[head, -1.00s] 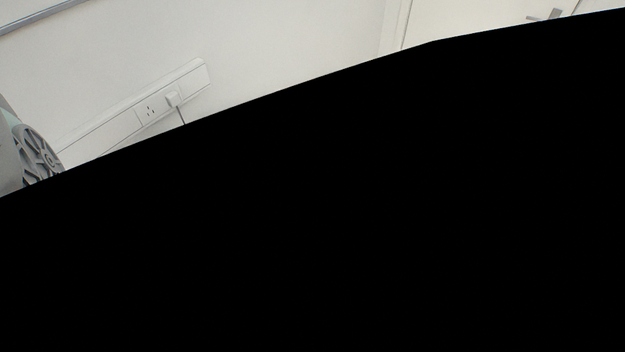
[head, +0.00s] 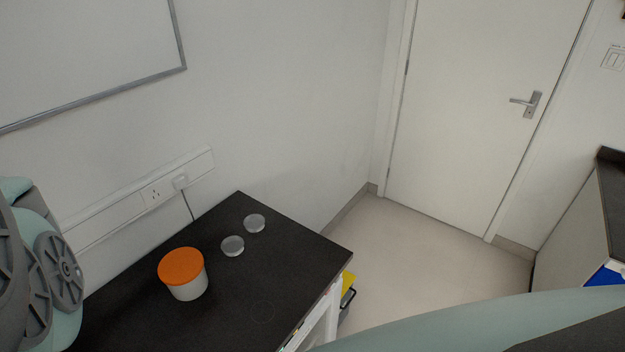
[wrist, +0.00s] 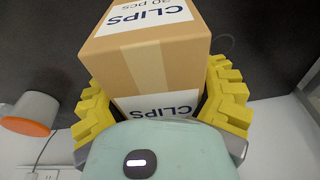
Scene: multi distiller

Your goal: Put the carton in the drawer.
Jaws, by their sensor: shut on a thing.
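The carton (wrist: 145,65), a brown box with tape and white labels reading "CLIPS", fills the middle of the wrist view. My gripper (wrist: 157,88) has its yellow stepped fingers against both sides of the carton and is shut on it. In the head view neither the carton nor my gripper shows. I cannot make out a drawer in either view.
A black-topped table (head: 262,312) bears a white jar with an orange lid (head: 182,267) and two clear discs (head: 232,246). The jar also shows in the wrist view (wrist: 38,108). Open floor (head: 400,245) lies before a closed door (head: 470,110). Another counter (head: 590,220) stands right.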

